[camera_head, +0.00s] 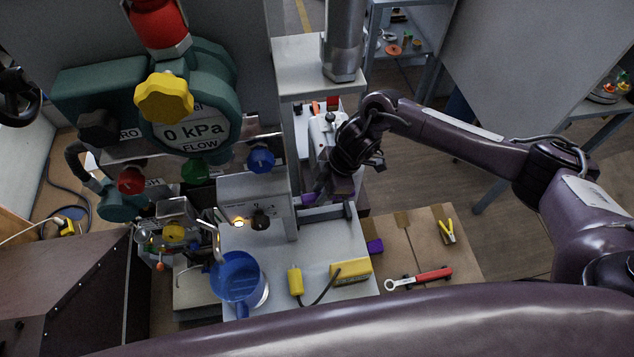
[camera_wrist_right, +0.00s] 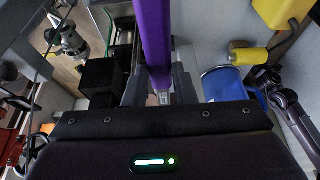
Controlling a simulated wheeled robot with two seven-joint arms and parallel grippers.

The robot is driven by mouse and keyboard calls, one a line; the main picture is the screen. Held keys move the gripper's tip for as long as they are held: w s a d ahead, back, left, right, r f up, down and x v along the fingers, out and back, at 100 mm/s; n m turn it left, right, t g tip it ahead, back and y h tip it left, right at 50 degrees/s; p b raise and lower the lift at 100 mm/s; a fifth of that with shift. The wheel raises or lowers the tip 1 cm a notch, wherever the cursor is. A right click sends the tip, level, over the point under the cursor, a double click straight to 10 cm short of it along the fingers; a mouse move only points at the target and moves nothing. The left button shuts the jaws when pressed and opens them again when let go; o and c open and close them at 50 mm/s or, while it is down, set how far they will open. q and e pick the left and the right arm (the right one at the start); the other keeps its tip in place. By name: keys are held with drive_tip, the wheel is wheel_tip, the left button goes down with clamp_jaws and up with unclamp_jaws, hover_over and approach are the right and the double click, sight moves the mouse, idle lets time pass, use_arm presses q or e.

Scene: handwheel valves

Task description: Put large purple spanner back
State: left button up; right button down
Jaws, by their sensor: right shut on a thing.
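The large purple spanner shows in the right wrist view as a long purple handle (camera_wrist_right: 154,40) running from the top edge down between the fingers. My right gripper (camera_wrist_right: 160,92) is shut on this handle. In the head view my right gripper (camera_head: 322,190) is beside the grey panel, above the back of the grey bench, and a short purple piece (camera_head: 308,198) shows at its fingers. The spanner's jaw end is not clearly visible. Another purple piece (camera_head: 375,246) shows at the bench's right edge; I cannot tell whether it belongs to the same spanner. My left gripper is not in view.
A blue jug (camera_head: 237,278), a yellow cylinder (camera_head: 295,281) and a yellow box (camera_head: 351,271) stand on the bench. A red-handled spanner (camera_head: 420,279) and yellow pliers (camera_head: 446,232) lie on cardboard at right. The valve assembly (camera_head: 190,125) with coloured knobs fills the upper left.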

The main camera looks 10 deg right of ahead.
drive_tip(key=shift+r, duration=0.1)
drive_tip(key=shift+d+r, duration=0.1)
drive_tip(key=shift+d, duration=0.1)
wheel_tip(320, 180, down, 7)
drive_tip(key=b, duration=0.5)
drive_tip(key=shift+f+b, duration=0.7)
drive_tip(key=shift+f, duration=0.3)
idle(0.5)
drive_tip(key=c, duration=0.6)
unclamp_jaws()
drive_tip(key=shift+c, duration=0.2)
drive_tip(key=shift+r, duration=0.1)
